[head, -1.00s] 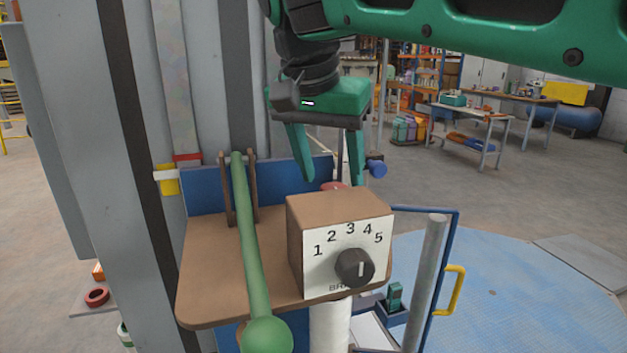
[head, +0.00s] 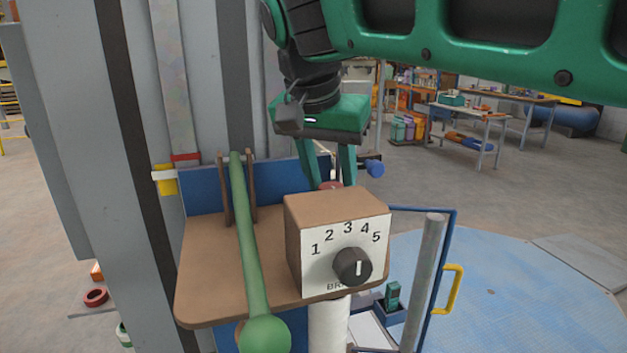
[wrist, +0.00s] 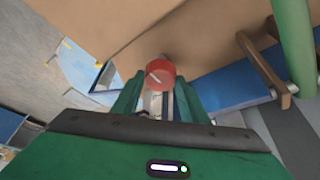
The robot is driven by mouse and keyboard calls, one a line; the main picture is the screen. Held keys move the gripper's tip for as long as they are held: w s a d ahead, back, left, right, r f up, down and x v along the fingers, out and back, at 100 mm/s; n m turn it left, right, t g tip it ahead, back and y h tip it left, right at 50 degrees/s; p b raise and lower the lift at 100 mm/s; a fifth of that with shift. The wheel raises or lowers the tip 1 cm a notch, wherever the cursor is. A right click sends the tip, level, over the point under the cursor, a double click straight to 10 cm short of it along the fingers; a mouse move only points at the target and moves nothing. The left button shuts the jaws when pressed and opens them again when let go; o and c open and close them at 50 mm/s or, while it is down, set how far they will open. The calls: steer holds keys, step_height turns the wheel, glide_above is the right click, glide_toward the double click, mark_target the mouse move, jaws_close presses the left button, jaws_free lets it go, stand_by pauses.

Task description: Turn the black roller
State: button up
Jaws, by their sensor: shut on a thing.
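My gripper (head: 335,183) is behind the brown box, fingers pointing down. It is shut on a small red round piece (head: 331,186). That piece also shows between the fingertips in the wrist view (wrist: 160,75), with a pale mark on its face. Its lower part is hidden by the box in the head view. I cannot make out a black roller for certain. My gripper is apart from this knob.
The brown box (head: 305,235) stands on a brown shelf (head: 205,270) with a blue back plate. A long green lever (head: 248,240) is to its left. A blue-framed gate with a yellow handle (head: 452,290) is to the right. Open floor lies beyond.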

steer(key=shift+a+n, duration=0.1)
steer(key=shift+n, duration=0.2)
steer(key=n+y, duration=0.2)
steer(key=n, duration=0.3)
steer(key=shift+t, duration=0.4)
steer(key=n, duration=0.1)
steer(key=n+y, duration=0.1)
steer(key=n, duration=0.1)
steer(key=n+y, duration=0.1)
steer(key=n, duration=0.1)
steer(key=shift+d, duration=0.35)
steer(key=n+g+y, duration=0.1)
steer(key=n, duration=0.4)
steer(key=shift+w+d+n+g+y, duration=0.2)
steer(key=shift+n+g+y, duration=0.2)
steer(key=n+g, duration=0.1)
steer(key=n, duration=0.3)
steer(key=shift+w+d+n+g+y, duration=0.1)
steer(key=shift+d+n+g+y, duration=0.05)
steer(key=shift+n+g+y, duration=0.2)
steer(key=shift+n, duration=0.25)
steer(key=o, duration=1)
steer(key=shift+o, duration=0.2)
